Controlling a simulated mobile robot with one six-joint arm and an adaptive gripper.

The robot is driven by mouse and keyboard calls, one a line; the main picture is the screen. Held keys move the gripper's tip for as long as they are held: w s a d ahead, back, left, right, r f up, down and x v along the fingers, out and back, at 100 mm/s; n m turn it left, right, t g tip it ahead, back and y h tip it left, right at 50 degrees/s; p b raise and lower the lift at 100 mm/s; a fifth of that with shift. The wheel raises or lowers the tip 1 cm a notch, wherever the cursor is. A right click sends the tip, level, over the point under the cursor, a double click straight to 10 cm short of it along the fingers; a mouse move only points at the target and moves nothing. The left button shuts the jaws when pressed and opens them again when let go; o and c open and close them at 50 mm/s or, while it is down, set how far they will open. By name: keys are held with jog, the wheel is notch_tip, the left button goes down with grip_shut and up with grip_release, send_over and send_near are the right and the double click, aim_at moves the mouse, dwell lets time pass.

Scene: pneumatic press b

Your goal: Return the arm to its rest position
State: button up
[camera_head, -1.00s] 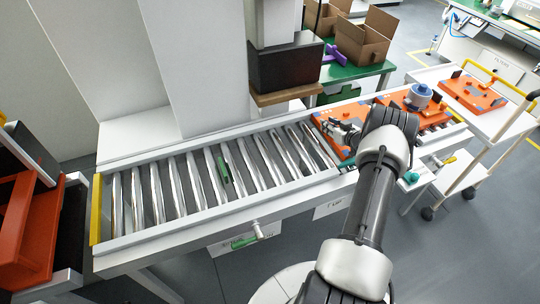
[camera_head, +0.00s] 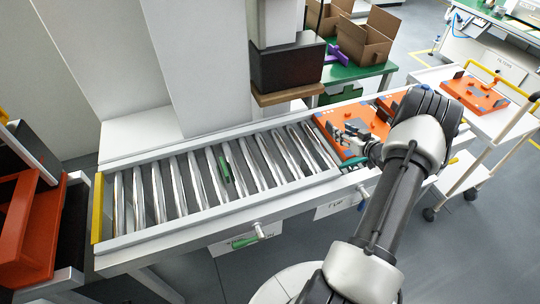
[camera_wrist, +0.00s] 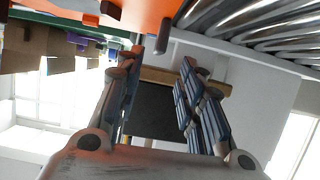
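My gripper (camera_head: 350,138) hangs over the right end of the roller conveyor, in front of an orange fixture plate (camera_head: 330,124). In the wrist view its two fingers (camera_wrist: 160,85) stand apart with nothing between them. Through the gap I see the dark press block (camera_wrist: 153,112), which also shows in the head view (camera_head: 287,68). My arm reaches in from the bottom right and covers part of a second orange plate (camera_head: 388,101) behind it.
A white cart (camera_head: 508,122) carries another orange plate (camera_head: 474,93) at right. Cardboard boxes (camera_head: 365,42) stand on a green table behind. An orange bin (camera_head: 30,235) is at far left.

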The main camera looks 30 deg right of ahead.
jog(key=shift+v, duration=1.3)
jog(key=shift+r, duration=0.1)
